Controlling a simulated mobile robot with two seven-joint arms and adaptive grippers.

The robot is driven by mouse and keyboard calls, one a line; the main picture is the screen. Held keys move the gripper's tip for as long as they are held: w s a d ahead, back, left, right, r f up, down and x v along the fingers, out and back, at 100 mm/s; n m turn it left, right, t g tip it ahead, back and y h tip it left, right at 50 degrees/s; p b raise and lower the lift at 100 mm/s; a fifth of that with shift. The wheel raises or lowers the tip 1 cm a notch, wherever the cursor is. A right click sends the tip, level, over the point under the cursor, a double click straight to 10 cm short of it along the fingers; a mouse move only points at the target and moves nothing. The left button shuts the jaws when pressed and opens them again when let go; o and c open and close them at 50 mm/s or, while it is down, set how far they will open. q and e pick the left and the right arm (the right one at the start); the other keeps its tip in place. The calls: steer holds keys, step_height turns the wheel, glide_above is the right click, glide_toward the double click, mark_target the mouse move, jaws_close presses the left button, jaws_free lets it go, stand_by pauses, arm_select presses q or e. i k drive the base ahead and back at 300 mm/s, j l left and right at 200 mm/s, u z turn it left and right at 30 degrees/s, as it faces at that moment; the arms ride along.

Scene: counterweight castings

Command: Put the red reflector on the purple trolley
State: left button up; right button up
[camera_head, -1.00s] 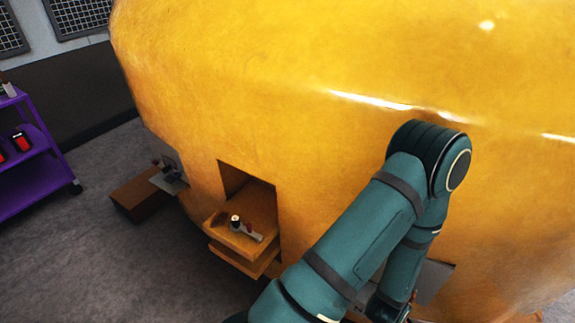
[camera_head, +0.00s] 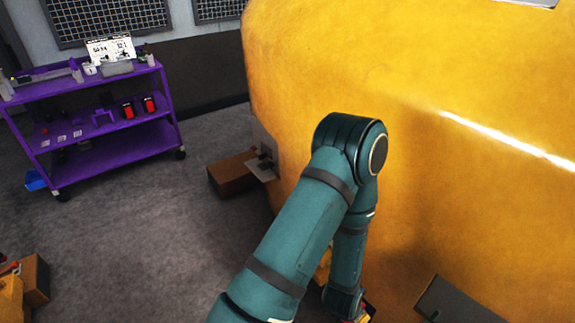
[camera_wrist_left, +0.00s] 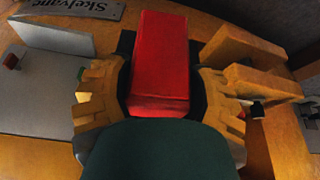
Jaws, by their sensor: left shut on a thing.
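The red reflector (camera_wrist_left: 161,62) appears as a red block in the left wrist view. My left gripper (camera_wrist_left: 162,90) is shut on it, with a finger on each side. In the head view my left arm reaches down beside the yellow casting, and the gripper end is small and partly hidden at the lower middle. The purple trolley (camera_head: 115,152) stands at the far left of the head view, well away from the gripper. My right gripper is not in view.
The large yellow casting (camera_head: 450,120) fills the right side. A brown block (camera_head: 232,176) lies on the floor against it. Two red-and-black items (camera_head: 128,110) and several other objects sit on the trolley. Grey floor (camera_head: 150,235) between trolley and arm is mostly clear.

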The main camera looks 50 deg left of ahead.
mark_target(49, 84)
steer(key=j+u, duration=0.6)
steer(key=u, duration=0.15)
steer(key=i+j+u, duration=0.25)
steer(key=j+u, duration=0.25)
steer(key=i+j+u, duration=0.3)
steer(key=j+u, duration=0.15)
steer(key=i+j+u, duration=0.35)
steer(key=u, duration=0.15)
steer(key=i+j+u, duration=0.2)
steer(key=i+u, duration=0.55)
steer(key=i, duration=0.25)
steer(key=i+j, duration=0.1)
steer(key=i, duration=1.2)
steer(key=i+j+z, duration=0.1)
steer(key=i+z, duration=0.15)
steer(key=i, duration=0.35)
steer(key=i+j+z, duration=0.2)
steer(key=i, duration=0.35)
